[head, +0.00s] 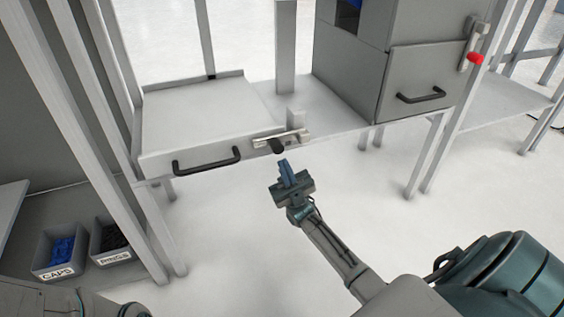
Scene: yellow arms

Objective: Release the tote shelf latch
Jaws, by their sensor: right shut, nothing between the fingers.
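The latch (294,136) is a pale metal bar with a dark knob (276,146), mounted at the front edge of the shelf beside a grey drawer-like tote front (205,160) with a black handle. My right gripper (284,168) is shut and empty, its blue fingers pointing up just below and in front of the knob. A small gap seems to show between the fingertips and the knob. My left gripper is not in the head view.
A grey cabinet (400,75) with a black handle stands on the right, and a red-knobbed latch (475,58) is on the post beside it. Bins labelled CAPS (58,271) and RINGS (113,258) sit low on the left. Upright posts flank the shelf. The floor in front is clear.

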